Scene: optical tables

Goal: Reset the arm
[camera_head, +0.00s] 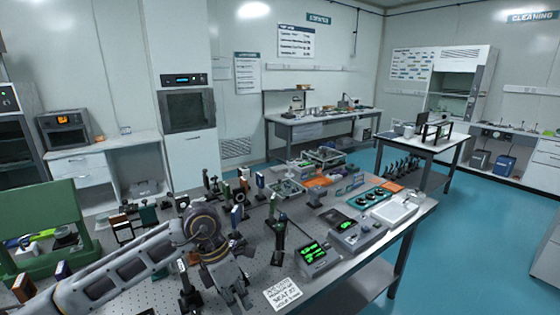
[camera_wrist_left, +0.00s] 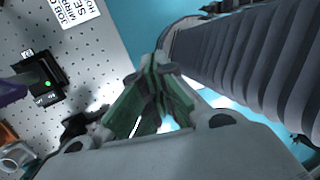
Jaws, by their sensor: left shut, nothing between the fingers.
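My left arm comes in from the left in the head view, over the perforated optical table (camera_head: 262,262). Its gripper (camera_head: 238,300) points down above the table's near part, left of a white printed card (camera_head: 283,293). In the left wrist view the green-padded fingers of the left gripper (camera_wrist_left: 155,85) meet at their tips, with nothing between them. The card (camera_wrist_left: 75,10) shows at the top left there, apart from the fingers. My right gripper is in neither view.
Mounted optics stand around the arm, including a dark post mount (camera_head: 279,240). Two instruments with green displays (camera_head: 315,255) (camera_head: 357,232) sit to the right, near a white tray (camera_head: 398,211). A green frame (camera_head: 50,225) stands at left. Blue floor (camera_head: 480,240) lies open at right.

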